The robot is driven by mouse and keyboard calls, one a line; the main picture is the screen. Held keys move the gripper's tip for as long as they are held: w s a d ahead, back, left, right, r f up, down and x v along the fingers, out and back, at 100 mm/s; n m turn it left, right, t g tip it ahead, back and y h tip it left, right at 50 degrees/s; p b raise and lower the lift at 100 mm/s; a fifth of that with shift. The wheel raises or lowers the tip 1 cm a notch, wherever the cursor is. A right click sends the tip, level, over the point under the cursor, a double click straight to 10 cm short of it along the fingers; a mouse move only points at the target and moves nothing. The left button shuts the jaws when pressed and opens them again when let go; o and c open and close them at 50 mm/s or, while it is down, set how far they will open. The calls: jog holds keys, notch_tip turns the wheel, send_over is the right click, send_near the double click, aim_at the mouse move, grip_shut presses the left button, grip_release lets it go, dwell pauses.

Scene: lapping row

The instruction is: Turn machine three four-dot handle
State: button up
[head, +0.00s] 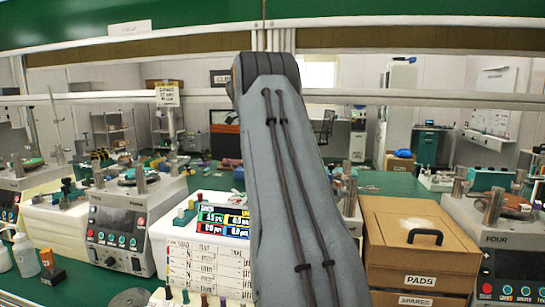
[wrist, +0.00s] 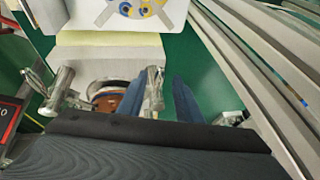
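In the head view my grey arm covers the middle, where a machine between the two-side unit and FOUR would stand. Only metal posts (head: 346,190) show beside the arm there. No four-dot handle can be made out. In the wrist view my gripper (wrist: 158,86) shows two blue fingers set apart, partly hidden by the dark housing below. A metal post (wrist: 154,92) appears between or behind them; contact cannot be told. A round reddish plate (wrist: 110,97) and a second metal post (wrist: 59,92) lie to the left. Which machine these belong to is unclear.
A machine marked FOUR (head: 505,238) stands at the right, beside a cardboard PADS box (head: 416,250). Another lapping machine (head: 118,229) and a white sign board (head: 205,262) stand left of my arm. Metal rails (wrist: 250,75) run along the right in the wrist view.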

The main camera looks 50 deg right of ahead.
jog(key=b+v, duration=0.1)
jog(key=v, duration=0.6)
jog(key=shift+r, duration=0.35)
jog(key=shift+a, duration=0.1)
